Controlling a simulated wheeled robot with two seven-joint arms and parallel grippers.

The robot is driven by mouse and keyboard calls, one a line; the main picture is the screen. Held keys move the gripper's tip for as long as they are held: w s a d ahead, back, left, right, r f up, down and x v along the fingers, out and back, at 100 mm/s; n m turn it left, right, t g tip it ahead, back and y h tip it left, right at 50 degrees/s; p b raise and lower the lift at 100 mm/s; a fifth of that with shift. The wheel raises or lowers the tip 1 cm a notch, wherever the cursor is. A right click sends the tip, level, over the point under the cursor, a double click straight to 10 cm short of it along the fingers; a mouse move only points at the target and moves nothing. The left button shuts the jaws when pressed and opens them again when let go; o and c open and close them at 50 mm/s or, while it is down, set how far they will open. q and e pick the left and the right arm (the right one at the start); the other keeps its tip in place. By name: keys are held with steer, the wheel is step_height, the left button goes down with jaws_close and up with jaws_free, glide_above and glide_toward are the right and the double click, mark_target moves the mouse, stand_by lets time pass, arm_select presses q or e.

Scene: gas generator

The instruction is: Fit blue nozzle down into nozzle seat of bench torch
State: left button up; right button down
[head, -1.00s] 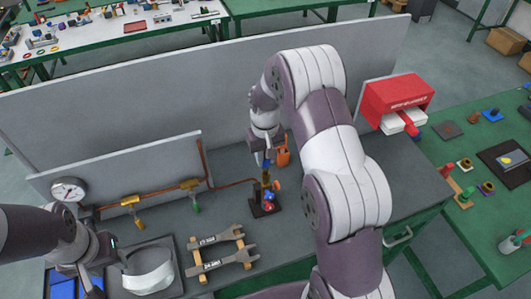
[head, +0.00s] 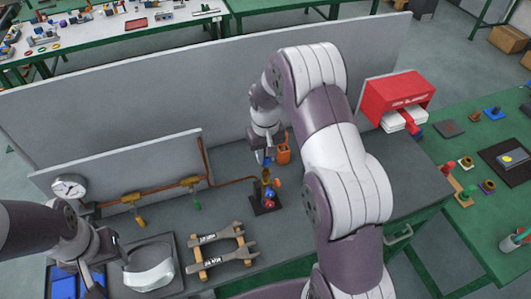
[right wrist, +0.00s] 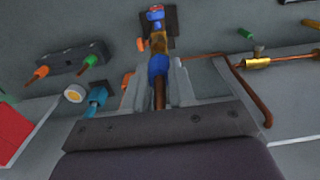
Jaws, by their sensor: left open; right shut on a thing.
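The bench torch (head: 268,197), with a brass body, red and blue parts and a dark base, stands upright on the grey bench. In the right wrist view its brass top (right wrist: 159,43) is just beyond my fingertips. My right gripper (head: 266,160) is above the torch, shut on the blue nozzle (right wrist: 158,66). A copper-coloured stem (right wrist: 160,95) runs back from the blue part between the fingers. The blue end lines up with the brass top and seems to touch it; I cannot tell whether it is seated. My left gripper (head: 108,262) is open and empty at lower left.
Copper pipe with brass valves (head: 190,182) and a gauge (head: 69,187) is at left. Wrenches (head: 222,250) lie on a rack in front. A red box (head: 396,95) is at right.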

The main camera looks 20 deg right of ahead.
mark_target(266, 160)
stand_by(0.6)
steer(key=shift+f+b, duration=0.9)
steer(key=shift+f, duration=0.7)
steer(key=c, duration=0.9)
jaws_free()
steer(key=shift+o, duration=0.2)
steer(key=shift+r, duration=0.1)
steer(key=shift+r, duration=0.25)
step_height(266, 160, up, 6)
steer(key=b, duration=0.3)
steer(key=shift+w, duration=0.1)
step_height(266, 160, up, 6)
steer(key=p, duration=0.3)
steer(key=shift+r, duration=0.15)
